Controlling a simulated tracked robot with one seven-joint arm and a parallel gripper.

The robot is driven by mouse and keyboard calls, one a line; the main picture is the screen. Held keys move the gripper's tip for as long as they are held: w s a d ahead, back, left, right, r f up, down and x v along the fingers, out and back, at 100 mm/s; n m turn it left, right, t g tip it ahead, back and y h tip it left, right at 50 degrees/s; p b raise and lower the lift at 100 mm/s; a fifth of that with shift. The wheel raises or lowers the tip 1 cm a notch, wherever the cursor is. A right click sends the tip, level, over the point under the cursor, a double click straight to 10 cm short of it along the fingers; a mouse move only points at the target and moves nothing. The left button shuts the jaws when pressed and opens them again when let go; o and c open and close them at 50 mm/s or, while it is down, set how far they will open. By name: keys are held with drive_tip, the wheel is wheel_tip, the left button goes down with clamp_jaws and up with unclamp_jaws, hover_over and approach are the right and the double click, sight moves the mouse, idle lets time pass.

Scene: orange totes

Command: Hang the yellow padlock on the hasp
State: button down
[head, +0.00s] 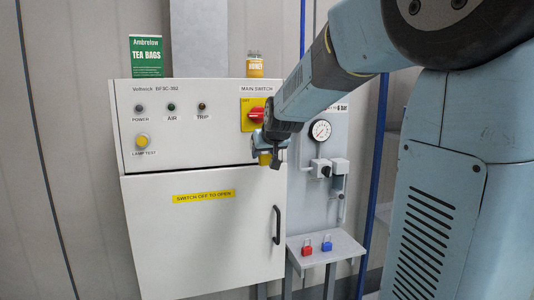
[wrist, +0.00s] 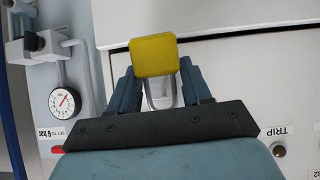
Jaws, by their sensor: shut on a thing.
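My gripper (head: 268,152) is in front of the right part of the white cabinet, just below the main switch. It is shut on the yellow padlock (wrist: 154,55), whose square body sits between the fingertips in the wrist view. The padlock's grey shackle (wrist: 161,97) shows between the fingers, on the side towards the palm. In the head view only a small part of the padlock (head: 264,159) shows under the gripper. The red main switch (head: 257,115) on its yellow plate is partly covered by my arm. I cannot clearly make out the hasp.
The white cabinet (head: 150,240) has a door with a black handle (head: 277,225). To its right are a gauge (head: 320,130) and valve fittings. A green box and a jar stand on top.

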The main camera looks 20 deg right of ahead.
drive_tip(key=shift+w+f, duration=0.25)
drive_tip(key=shift+w, duration=0.6)
drive_tip(key=shift+w+f, duration=0.25)
drive_tip(key=shift+w, duration=0.55)
drive_tip(key=shift+w+f, duration=0.25)
drive_tip(key=shift+w, duration=0.6)
drive_tip(key=shift+c, duration=2.1)
unclamp_jaws()
